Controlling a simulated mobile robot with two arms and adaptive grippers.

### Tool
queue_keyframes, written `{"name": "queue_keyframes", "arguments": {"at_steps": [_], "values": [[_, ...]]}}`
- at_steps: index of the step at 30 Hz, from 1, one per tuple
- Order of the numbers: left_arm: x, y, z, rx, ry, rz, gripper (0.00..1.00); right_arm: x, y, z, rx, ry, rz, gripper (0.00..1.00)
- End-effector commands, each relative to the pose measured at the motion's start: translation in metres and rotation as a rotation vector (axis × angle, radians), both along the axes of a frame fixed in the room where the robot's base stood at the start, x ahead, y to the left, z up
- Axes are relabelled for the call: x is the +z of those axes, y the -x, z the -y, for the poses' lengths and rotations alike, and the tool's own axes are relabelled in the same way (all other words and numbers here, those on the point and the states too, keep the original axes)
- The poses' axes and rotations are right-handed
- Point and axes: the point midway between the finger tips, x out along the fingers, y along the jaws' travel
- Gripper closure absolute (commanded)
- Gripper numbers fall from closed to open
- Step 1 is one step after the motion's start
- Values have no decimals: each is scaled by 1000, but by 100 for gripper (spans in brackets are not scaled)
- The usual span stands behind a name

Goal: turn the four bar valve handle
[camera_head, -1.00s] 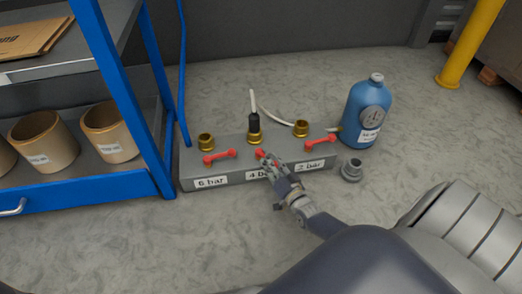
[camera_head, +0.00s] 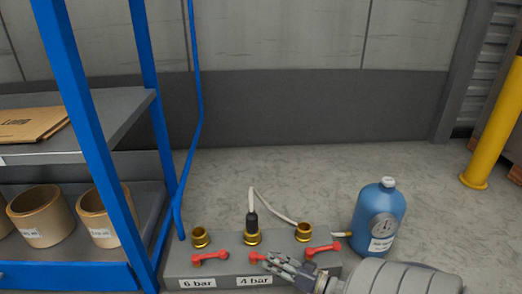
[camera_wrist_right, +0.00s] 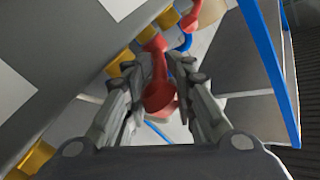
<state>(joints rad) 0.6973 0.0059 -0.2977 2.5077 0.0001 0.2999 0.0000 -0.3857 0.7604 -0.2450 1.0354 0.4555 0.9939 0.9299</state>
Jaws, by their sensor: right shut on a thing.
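The grey valve block (camera_head: 232,265) stands on the floor with labels reading 6 bar and 4 bar; the third label is hidden behind my arm. The red four bar handle (camera_head: 257,257) sits in the middle of the block, mostly covered by my right gripper (camera_head: 272,262). In the right wrist view the red handle (camera_wrist_right: 158,88) lies between the two fingers of my right gripper (camera_wrist_right: 161,75), which is shut on it. A red handle (camera_head: 210,258) is at the 6 bar place and another (camera_head: 323,249) at the right. My left gripper is not in view.
Brass fittings stand on the block; a black plug (camera_head: 252,222) with a white hose is in the middle one. A blue shelf (camera_head: 145,130) stands close at left.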

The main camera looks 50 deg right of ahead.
Motion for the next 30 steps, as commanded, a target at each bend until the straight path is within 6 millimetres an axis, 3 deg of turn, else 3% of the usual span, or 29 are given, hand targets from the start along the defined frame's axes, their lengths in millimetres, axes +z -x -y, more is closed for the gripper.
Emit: {"name": "queue_keyframes", "arguments": {"at_steps": [15,16,19,30], "values": [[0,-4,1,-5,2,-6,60,0,4,2,13,1,0,100],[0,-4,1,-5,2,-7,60,0,4,2,13,1,0,72],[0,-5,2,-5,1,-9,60,0,4,2,12,1,0,53],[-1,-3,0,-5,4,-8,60,0,7,4,9,1,0,53]]}}
